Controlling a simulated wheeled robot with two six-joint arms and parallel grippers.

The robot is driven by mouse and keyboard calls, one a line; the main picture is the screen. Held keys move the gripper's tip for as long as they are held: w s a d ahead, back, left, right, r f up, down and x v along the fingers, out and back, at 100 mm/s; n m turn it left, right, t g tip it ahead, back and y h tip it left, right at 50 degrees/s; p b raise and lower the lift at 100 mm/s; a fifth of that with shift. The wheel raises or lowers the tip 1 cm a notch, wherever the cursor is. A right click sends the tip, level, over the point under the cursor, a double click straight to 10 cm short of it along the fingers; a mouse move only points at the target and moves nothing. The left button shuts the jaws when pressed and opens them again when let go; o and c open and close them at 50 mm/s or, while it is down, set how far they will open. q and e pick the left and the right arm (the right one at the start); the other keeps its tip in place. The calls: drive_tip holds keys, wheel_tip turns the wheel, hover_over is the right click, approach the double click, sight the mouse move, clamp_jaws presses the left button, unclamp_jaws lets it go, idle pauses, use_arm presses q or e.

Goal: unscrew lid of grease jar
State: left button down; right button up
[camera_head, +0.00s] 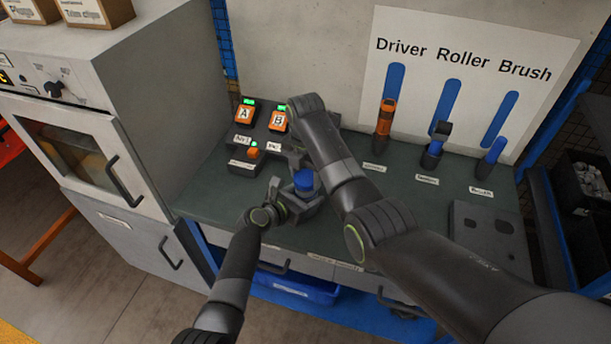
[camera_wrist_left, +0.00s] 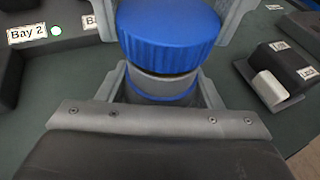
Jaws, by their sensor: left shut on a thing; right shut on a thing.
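The grease jar has a ribbed blue lid (camera_head: 303,180), above the dark green bench. In the left wrist view the lid (camera_wrist_left: 168,35) sits on a grey jar body (camera_wrist_left: 161,84) with a blue band near its base. My left gripper (camera_head: 300,201) is shut on the jar body, one finger on each side. My right gripper (camera_head: 299,168) reaches in from above and is shut on the lid. Its grey fingers flank the lid in the left wrist view. My right arm hides part of the bench behind the jar. A narrow dark gap shows under the lid.
Orange units A (camera_head: 245,114) and B (camera_head: 278,121) stand behind the jar. A small orange-topped box (camera_head: 253,152) is left of it. The oven cabinet (camera_head: 150,110) bounds the left. Tools (camera_head: 385,121) stand upright along the back right. A grey block (camera_head: 490,235) lies right.

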sight(306, 177)
drive_tip(key=shift+r, duration=0.15)
drive_tip(key=shift+r, duration=1.9)
use_arm(q)
drive_tip(key=shift+c, duration=1.6)
unclamp_jaws()
